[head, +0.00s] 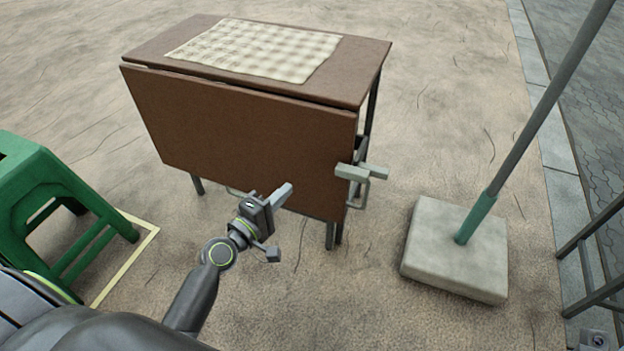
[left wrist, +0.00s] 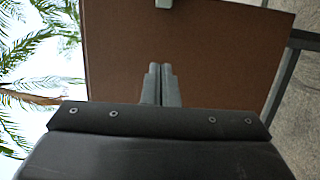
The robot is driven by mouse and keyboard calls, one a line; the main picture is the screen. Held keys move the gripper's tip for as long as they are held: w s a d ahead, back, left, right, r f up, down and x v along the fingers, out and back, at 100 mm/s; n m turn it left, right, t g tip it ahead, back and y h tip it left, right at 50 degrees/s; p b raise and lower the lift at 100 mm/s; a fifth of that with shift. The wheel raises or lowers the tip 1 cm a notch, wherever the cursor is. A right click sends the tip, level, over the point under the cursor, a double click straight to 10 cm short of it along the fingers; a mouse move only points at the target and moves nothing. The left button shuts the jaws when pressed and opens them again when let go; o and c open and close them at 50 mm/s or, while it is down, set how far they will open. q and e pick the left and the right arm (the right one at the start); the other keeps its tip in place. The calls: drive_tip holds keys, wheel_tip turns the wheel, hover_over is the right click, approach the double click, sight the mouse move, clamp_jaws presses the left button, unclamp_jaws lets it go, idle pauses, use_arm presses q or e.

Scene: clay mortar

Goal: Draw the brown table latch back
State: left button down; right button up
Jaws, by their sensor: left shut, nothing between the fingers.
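The brown table (head: 250,36) has its brown front leaf (head: 240,130) hanging down. A pale grey latch (head: 358,173) with a bar and a loop-shaped handle sits at the leaf's right edge. My left gripper (head: 286,192) is shut and empty, in front of the leaf's lower part, left of the latch and apart from it. In the left wrist view its two fingertips (left wrist: 160,68) are together against the brown leaf (left wrist: 215,55) behind. A pale grey piece (left wrist: 180,9) is cut off at the top there. Only a grey bit of what looks like my right wrist shows at the bottom right; its fingers are hidden.
A checked cloth (head: 255,48) lies on the tabletop. A green stool (head: 45,195) stands at the left. A pale stone block (head: 455,270) holding a slanted pole (head: 535,110) stands right of the table. Sandy ground is open between block and table.

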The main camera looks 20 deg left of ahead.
sight(352, 173)
use_arm(q)
drive_tip(key=x, duration=0.9)
drive_tip(key=shift+w, duration=0.15)
drive_tip(key=d, duration=0.3)
drive_tip(key=shift+w, duration=0.15)
drive_tip(key=shift+d, duration=0.6)
drive_tip(key=shift+f, duration=0.1)
